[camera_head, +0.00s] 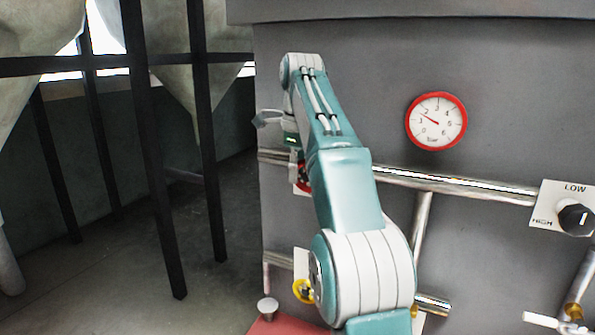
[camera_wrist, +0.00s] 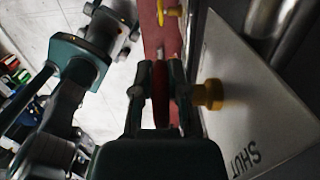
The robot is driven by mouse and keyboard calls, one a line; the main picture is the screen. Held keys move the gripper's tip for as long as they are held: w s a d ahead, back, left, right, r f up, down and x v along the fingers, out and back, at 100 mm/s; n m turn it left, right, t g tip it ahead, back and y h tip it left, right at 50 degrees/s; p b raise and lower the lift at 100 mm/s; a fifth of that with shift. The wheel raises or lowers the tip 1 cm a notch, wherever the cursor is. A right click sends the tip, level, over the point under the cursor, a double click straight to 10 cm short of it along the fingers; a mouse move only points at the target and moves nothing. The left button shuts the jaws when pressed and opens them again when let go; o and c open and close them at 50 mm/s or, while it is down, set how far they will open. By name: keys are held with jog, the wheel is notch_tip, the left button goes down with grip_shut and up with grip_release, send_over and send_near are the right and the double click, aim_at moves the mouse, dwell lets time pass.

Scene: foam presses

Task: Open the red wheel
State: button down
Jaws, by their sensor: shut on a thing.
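The red wheel (camera_wrist: 160,88) is seen edge-on in the middle of the wrist view, between the two fingers of my gripper (camera_wrist: 157,76). The fingers are shut on its rim from both sides. A yellow brass fitting (camera_wrist: 208,94) lies just right of the right finger, by a pale plate (camera_wrist: 245,110) that reads SHUT. In the head view only a small part of the red wheel (camera_head: 301,180) shows at the left end of the upper pipe. My arm hides the rest, and most of my gripper is hidden there too.
A grey press wall carries a red-rimmed gauge (camera_head: 437,121), a long upper pipe (camera_head: 460,188) and a LOW/HIGH knob (camera_head: 576,219). A yellow wheel (camera_head: 303,291) sits below the red one. Dark posts (camera_head: 160,150) stand left, with open floor (camera_head: 100,285) around them.

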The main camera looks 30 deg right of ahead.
jog(key=shift+w+a+f, duration=0.1)
jog(key=shift+w+f, duration=0.05)
jog(key=shift+f, duration=0.1)
jog(key=c, duration=0.6)
grip_release()
jog(key=shift+w, duration=0.15)
jog(key=shift+c, duration=0.2)
jog(key=shift+r, duration=0.1)
